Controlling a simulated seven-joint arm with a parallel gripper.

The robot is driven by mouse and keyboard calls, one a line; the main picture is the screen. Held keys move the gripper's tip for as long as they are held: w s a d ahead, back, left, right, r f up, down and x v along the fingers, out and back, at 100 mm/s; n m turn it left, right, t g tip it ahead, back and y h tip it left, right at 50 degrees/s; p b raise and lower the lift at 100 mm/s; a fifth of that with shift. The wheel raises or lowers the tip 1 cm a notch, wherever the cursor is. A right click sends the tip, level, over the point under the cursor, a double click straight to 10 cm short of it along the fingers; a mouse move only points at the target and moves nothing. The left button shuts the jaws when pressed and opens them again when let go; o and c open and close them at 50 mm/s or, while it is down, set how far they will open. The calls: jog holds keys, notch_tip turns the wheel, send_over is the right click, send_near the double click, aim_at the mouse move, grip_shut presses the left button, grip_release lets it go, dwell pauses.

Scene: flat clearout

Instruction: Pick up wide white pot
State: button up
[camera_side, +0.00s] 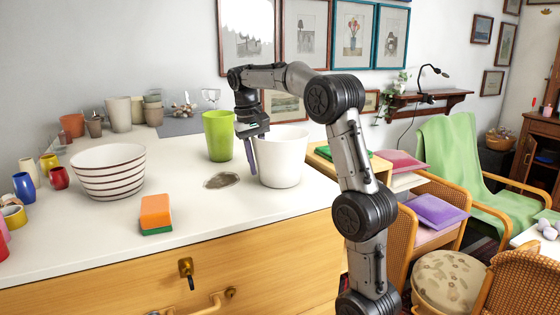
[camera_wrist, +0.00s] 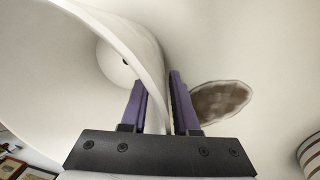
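The wide white pot (camera_side: 282,160) stands upright on the white countertop, right of a tall green pot (camera_side: 219,136). My gripper (camera_side: 252,156) points down over the pot's left rim. In the wrist view my gripper (camera_wrist: 157,98) has one purple finger on each side of the wall of the white pot (camera_wrist: 110,52). The fingers are parted with the thin wall between them, and I see no clear grip on it. The pot's interior and its round base hole show on the left. In the side view the inner finger is hidden.
A dark flat patch (camera_side: 221,181) lies left of the white pot; it also shows in the wrist view (camera_wrist: 220,100). A striped bowl (camera_side: 108,172) and an orange-green sponge (camera_side: 156,214) stand further left. Small cups and pots crowd the back left. The front centre of the counter is clear.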

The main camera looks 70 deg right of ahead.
grip_shut()
jog(key=shift+r, duration=0.1)
dwell(1.1)
